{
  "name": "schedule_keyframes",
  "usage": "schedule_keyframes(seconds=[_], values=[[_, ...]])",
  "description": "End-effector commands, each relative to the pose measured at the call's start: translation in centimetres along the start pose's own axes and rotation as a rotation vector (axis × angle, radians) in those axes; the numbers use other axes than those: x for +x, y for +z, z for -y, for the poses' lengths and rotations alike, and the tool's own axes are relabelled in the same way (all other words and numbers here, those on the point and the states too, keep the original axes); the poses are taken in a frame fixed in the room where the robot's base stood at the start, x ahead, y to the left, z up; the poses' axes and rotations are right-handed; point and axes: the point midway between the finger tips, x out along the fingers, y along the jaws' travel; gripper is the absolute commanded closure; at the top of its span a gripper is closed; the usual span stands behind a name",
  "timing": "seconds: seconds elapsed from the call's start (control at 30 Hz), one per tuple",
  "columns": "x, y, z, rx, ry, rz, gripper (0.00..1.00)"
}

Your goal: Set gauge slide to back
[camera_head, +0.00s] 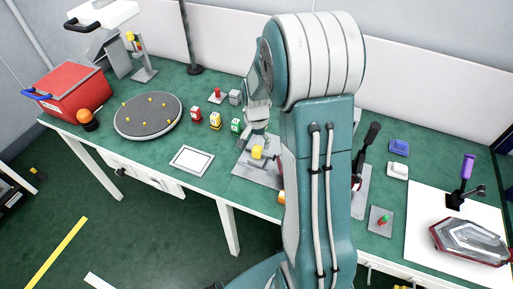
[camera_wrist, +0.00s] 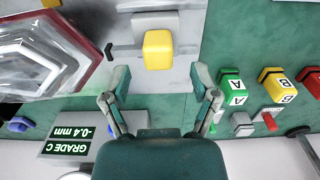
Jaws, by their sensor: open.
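The gauge slide appears to be the yellow block (camera_head: 257,152) on a grey plate (camera_head: 245,172) on the green bench. In the wrist view the yellow block (camera_wrist: 158,50) sits at the top centre, against a pale grey piece (camera_wrist: 140,20) on the plate. My gripper (camera_wrist: 161,84) is open and empty, its two fingers apart on either side below the block in the picture. The block lies beyond the fingertips, and I see no contact. In the head view my gripper (camera_head: 257,126) hangs just above the block, partly hidden by my arm.
A red-rimmed lamp (camera_wrist: 40,60) lies left of the plate in the wrist view, near a display (camera_wrist: 72,133) reading "GRADE C -0.4 mm". Lettered cubes (camera_wrist: 232,88) stand to the right. A turntable (camera_head: 148,116) and white-framed pad (camera_head: 191,159) lie left in the head view.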

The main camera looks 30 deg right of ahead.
Motion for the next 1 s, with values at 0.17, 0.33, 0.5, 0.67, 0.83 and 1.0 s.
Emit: schedule_keyframes(seconds=[0.17,0.33,0.5,0.67,0.83,1.0], values=[[2.5,0.0,0.0,0.000,0.001,0.001,0.23],[3.2,0.0,0.0,0.000,0.000,0.000,0.23],[3.3,0.0,0.0,0.000,-0.001,-0.001,0.23],[3.2,0.0,0.0,0.000,-0.001,0.000,0.72],[3.3,0.0,0.0,0.000,0.001,0.001,1.00],[3.4,0.1,0.4,-0.002,0.002,0.003,1.00]])
